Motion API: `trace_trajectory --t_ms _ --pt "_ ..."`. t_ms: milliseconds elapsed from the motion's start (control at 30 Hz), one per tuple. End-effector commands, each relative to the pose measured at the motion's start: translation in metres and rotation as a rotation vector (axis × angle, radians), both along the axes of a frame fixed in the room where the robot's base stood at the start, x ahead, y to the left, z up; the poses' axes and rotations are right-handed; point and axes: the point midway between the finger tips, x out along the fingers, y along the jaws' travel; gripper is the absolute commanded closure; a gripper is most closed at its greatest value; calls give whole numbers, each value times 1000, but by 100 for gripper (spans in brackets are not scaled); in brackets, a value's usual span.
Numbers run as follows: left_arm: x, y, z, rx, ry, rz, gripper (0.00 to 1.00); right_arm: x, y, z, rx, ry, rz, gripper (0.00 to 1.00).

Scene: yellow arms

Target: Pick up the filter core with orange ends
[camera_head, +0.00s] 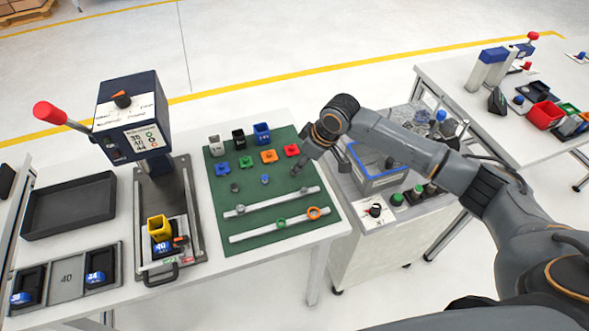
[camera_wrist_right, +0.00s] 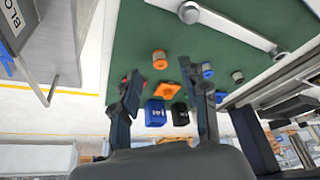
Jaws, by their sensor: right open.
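The filter core with orange ends (camera_wrist_right: 159,60) stands on the green mat (camera_wrist_right: 130,38) in the right wrist view, just beyond the gap between my fingertips and toward the left finger. In the head view my gripper largely hides its spot, so I cannot make it out there. My right gripper (camera_wrist_right: 168,86) is open and empty above the mat; it also shows in the head view (camera_head: 303,166). A core with blue ends (camera_wrist_right: 207,69) stands beside the right fingertip. A grey core (camera_wrist_right: 237,76) stands farther right. My left gripper is out of view.
Coloured square pieces, including an orange one (camera_head: 269,156), and blue (camera_head: 262,133) and black (camera_head: 238,138) bins stand behind the cores. White rails (camera_head: 270,203) cross the mat nearer me. A press (camera_head: 135,115) and black tray (camera_head: 70,205) are left.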

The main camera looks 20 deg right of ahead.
Motion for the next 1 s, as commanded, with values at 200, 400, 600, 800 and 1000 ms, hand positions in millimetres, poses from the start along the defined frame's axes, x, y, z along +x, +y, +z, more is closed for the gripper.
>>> trace_trajectory --t_ms 200,400,600,800,1000 --pt "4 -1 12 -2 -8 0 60 10 9 -26 0 2 -1 55" --pt "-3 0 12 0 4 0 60 13 11 -36 -1 1 0 55" --pt "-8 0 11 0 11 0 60 13 11 -36 -1 1 0 65" --pt "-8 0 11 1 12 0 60 13 11 -35 -1 0 0 92" --pt "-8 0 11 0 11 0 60 13 11 -35 -1 -1 0 93"
